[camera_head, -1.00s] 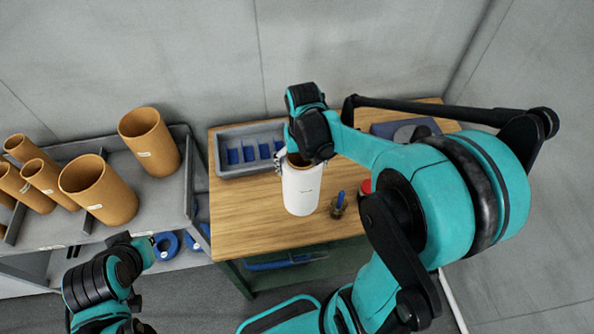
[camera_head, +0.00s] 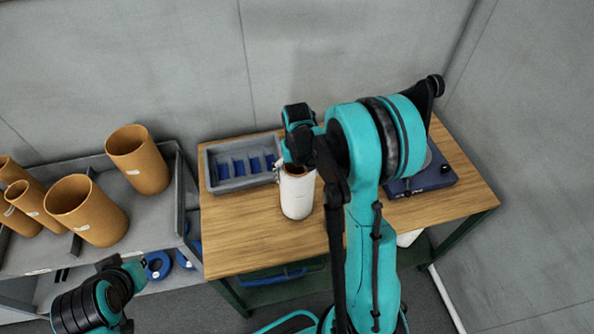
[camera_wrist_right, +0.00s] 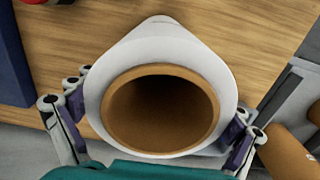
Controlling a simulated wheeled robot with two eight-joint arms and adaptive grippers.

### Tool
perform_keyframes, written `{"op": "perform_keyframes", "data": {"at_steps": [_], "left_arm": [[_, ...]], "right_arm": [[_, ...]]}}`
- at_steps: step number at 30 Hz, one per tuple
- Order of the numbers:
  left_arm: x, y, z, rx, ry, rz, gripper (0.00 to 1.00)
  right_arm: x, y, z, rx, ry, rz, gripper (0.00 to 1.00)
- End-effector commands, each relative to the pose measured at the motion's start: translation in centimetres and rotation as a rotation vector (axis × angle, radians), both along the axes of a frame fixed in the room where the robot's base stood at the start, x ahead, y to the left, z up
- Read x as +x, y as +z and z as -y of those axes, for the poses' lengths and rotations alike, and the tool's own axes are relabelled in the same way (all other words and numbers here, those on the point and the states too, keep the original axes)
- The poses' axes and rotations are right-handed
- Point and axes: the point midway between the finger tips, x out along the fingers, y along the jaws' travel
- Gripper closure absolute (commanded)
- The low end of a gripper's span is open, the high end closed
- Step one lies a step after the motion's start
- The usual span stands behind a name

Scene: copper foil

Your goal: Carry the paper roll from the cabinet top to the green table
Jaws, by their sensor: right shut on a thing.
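The white paper roll (camera_head: 297,197), with a brown cardboard core, is upright over the wooden top of the green-framed table (camera_head: 245,235). My right gripper (camera_head: 296,168) is shut on its upper part. The right wrist view looks down into the open end of the roll (camera_wrist_right: 160,70), with a finger of the gripper (camera_wrist_right: 160,112) against each side. I cannot tell whether the roll's bottom touches the tabletop. My left gripper (camera_head: 135,270) is low at the left, beside the grey cabinet (camera_head: 150,215); its fingers are not clear.
A grey tray with blue compartments (camera_head: 240,163) stands left of the roll. A dark blue device (camera_head: 425,180) is at the table's right. Several brown tubes (camera_head: 138,160) stand on the cabinet. The front left of the tabletop is clear. My right arm hides the table's middle right.

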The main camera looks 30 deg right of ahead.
Motion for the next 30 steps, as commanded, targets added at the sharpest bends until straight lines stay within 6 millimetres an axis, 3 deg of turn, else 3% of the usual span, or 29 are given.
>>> {"op": "perform_keyframes", "data": {"at_steps": [11,12,23,26,30], "left_arm": [[0.0,-0.4,0.0,0.000,0.000,0.000,1.00],[0.0,-0.2,0.0,0.000,0.000,0.000,1.00],[0.0,0.0,0.0,0.000,0.000,0.000,1.00],[0.0,0.2,0.0,0.000,0.000,0.000,1.00],[0.0,0.6,0.0,0.000,0.000,0.000,1.00]], "right_arm": [[0.0,-0.3,0.0,0.000,0.000,0.000,0.66],[0.0,-0.3,0.0,0.000,0.000,0.000,0.00],[0.0,0.0,0.0,0.000,0.000,0.000,0.00],[0.0,0.8,0.0,0.000,0.000,0.000,0.00],[-0.1,3.5,0.0,0.000,0.000,0.000,0.00]]}}
